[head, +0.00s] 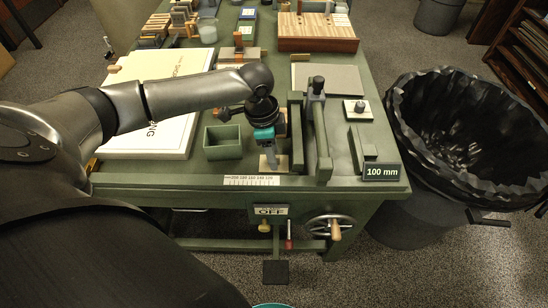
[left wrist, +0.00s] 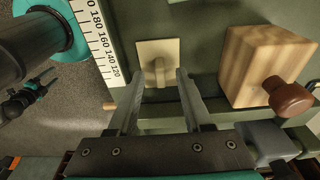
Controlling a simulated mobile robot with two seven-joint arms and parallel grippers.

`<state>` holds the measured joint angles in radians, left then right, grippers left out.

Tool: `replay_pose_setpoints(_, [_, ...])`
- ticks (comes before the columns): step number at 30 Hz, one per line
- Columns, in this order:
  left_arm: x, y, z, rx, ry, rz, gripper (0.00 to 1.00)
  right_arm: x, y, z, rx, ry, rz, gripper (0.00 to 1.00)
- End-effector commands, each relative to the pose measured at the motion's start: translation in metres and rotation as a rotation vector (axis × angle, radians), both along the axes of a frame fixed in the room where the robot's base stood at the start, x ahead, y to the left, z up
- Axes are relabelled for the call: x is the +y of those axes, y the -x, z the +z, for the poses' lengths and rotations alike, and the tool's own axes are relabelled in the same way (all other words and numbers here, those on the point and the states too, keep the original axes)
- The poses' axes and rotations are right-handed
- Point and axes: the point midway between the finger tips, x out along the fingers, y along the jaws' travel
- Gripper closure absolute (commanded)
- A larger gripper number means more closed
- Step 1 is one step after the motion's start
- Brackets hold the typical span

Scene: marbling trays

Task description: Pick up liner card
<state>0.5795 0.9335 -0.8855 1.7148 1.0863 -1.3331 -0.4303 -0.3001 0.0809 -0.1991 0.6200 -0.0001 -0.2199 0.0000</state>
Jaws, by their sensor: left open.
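A small square cream card (left wrist: 170,48) with a raised tan tab lies flat on the green bench; I take it to be the liner card. Its edge also shows in the head view (head: 281,163), partly hidden by my gripper. My left gripper (head: 270,166) points down over it near the bench's front edge. In the left wrist view its two fingers (left wrist: 158,76) are apart, with the tab showing between their tips. They do not look closed on anything; whether they touch the card I cannot tell.
A wooden block with a brown knob (left wrist: 262,65) stands beside the card. A green open box (head: 223,141) is to the left, a green guide with a lever (head: 319,140) to the right. A printed scale (head: 252,181) lies in front. A black-lined bin (head: 470,130) stands right.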

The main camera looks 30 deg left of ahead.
Motion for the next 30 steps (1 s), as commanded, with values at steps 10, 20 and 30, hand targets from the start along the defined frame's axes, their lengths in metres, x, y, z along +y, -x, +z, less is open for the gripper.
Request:
replay_pose_setpoints(10, [0.0001,-0.0002,-0.0017,0.0,-0.001,-0.001,0.64,0.0002,0.0,-0.0002,0.0,0.0,0.0,0.34])
replay_pose_setpoints(20, [0.0002,-0.0001,-0.0016,0.0,-0.001,-0.001,1.0,0.0005,0.0001,-0.0003,0.0,-0.001,0.0,0.34])
replay_pose_setpoints(30, [0.0002,-0.0001,-0.0016,0.0,-0.001,-0.001,1.0,0.0008,0.0001,-0.0003,0.0,-0.001,0.001,0.34])
